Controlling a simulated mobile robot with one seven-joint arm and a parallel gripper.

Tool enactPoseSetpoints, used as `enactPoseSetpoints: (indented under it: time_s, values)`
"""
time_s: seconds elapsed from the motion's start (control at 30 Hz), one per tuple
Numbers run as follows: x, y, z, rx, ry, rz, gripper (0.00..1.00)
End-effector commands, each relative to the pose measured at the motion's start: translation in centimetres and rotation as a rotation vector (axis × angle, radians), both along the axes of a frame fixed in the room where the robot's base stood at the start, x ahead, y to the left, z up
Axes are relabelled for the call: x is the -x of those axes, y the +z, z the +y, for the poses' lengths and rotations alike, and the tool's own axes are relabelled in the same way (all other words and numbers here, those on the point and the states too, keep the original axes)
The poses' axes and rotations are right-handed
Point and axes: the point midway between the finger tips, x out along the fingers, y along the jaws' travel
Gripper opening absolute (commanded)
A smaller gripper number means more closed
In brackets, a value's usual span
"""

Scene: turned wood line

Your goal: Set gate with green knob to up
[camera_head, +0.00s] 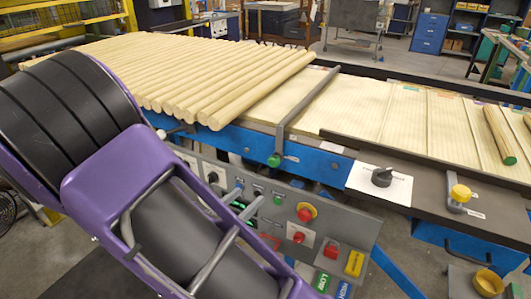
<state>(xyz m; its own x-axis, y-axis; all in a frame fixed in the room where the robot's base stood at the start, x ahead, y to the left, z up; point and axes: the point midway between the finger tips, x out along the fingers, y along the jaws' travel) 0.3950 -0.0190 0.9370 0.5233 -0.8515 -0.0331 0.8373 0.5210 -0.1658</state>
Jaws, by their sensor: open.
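The gate with the green knob is a grey bar (307,103) lying low across the belt, from the far rail to the near blue rail. Its green knob (274,160) sits at the near end, on the front of the blue rail. Light wooden rods (190,75) lie side by side to the left of the bar, with bare belt between. My purple and black arm fills the left and lower left, and hides part of the control panel. My gripper is not in the picture.
A black rotary switch (382,177) sits on a white plate right of the gate. A yellow knob (460,193) stands farther right. The grey control panel (345,238) with red and yellow buttons is below the rail. A green-ended rod (500,134) lies at far right.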

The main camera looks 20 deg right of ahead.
Motion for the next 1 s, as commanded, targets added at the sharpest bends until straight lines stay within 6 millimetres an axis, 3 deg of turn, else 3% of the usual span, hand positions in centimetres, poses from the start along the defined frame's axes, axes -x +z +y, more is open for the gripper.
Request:
enactPoseSetpoints:
  time_s: [0.17,0.33,1.0]
  values:
    - [-0.5,-0.7,0.7,0.079,0.105,0.058,0.71]
    - [-1.5,-0.8,-0.5,0.084,0.112,0.060,0.71]
    - [-9.8,-0.8,-11.3,0.081,0.110,0.060,0.71]
